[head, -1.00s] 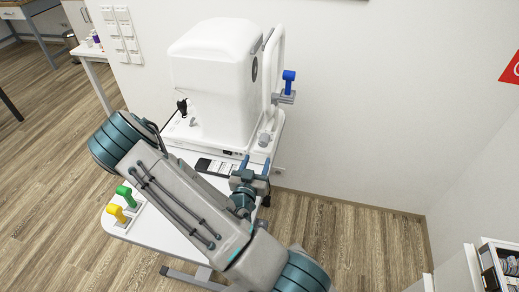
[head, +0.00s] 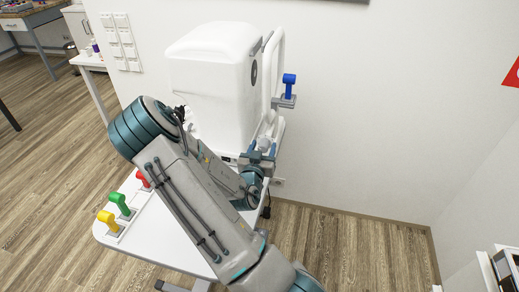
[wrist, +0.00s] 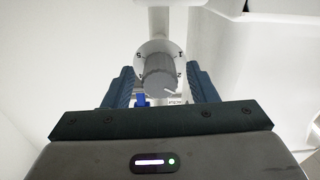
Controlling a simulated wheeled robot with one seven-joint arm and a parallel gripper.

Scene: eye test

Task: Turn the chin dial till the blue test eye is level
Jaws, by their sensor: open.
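The white eye-test machine (head: 212,85) stands on a white table against the wall. The blue test eye (head: 289,84) sits upright on a small grey holder (head: 284,101) at the machine's right side. Whether its height matches a level mark is too small to tell. The chin dial (wrist: 158,72), a grey ribbed knob on a white numbered disc, shows in the wrist view. A white mark on the knob points to the lower right. My open gripper (wrist: 160,78) has one finger on each side of the dial, with visible gaps. My gripper (head: 262,155) is below the holder in the head view.
Yellow (head: 109,220), green (head: 120,203) and red (head: 143,178) pieces stand on the table's left end. My arm hides much of the table. A blue bit (wrist: 141,99) shows beside the left finger. Wall space right of the machine is clear.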

